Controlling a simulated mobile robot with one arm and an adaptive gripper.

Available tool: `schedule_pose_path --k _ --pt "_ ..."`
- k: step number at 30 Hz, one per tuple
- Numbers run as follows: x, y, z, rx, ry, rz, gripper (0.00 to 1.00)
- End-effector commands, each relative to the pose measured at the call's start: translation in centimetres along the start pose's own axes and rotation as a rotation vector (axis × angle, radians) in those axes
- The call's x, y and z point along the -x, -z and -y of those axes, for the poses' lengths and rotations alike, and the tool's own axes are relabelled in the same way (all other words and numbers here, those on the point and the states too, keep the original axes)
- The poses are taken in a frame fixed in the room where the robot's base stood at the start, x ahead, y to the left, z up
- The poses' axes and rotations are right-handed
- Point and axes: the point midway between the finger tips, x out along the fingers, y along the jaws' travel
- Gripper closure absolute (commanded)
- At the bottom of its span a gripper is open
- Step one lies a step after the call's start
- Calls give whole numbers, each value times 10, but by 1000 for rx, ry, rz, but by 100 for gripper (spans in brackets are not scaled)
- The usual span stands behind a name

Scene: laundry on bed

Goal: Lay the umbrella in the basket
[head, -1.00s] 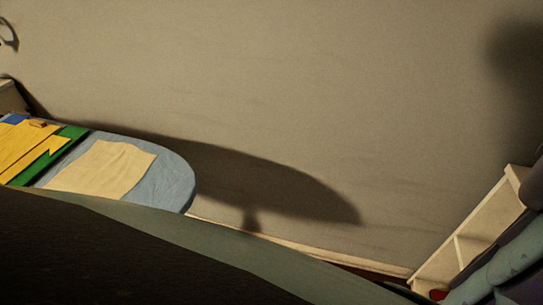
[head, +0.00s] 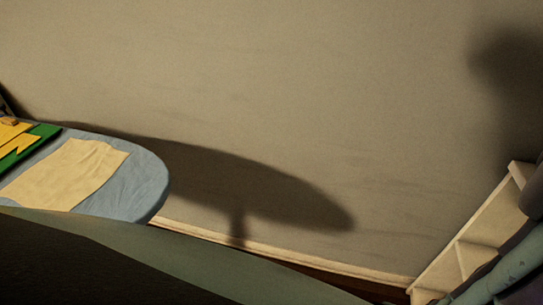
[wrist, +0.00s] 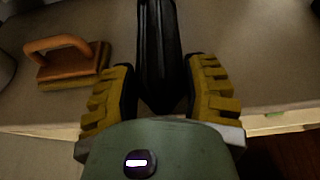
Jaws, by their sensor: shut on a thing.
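The umbrella (wrist: 156,40) is a long, dark, folded shape in the wrist view. It runs from between my fingers up past the top edge of the picture. My gripper (wrist: 160,85) has yellow ribbed fingers and is shut on the umbrella, one finger on each side. The umbrella's far end is out of the picture. I do not see the basket in either view. The gripper cannot be made out in the head view.
In the wrist view, an orange-handled brush (wrist: 75,62) rests on a brown surface (wrist: 255,60) left of my gripper. In the head view, a blue ironing board (head: 140,185) bears a cream cloth (head: 68,175) and a yellow-green cloth. A pale shelf (head: 470,240) stands at right.

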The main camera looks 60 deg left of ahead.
Motion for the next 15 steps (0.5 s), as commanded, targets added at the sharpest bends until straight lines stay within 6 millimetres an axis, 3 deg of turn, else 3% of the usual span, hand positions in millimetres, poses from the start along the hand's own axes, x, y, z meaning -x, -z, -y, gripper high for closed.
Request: schedule_pose_path --k 4,5,12,15 --pt "-1 1 0 1 -1 3 95" --pt "-1 1 0 -1 -1 1 47" --pt "0 2 -1 0 -2 0 22" --pt "0 2 -1 0 -2 0 22"
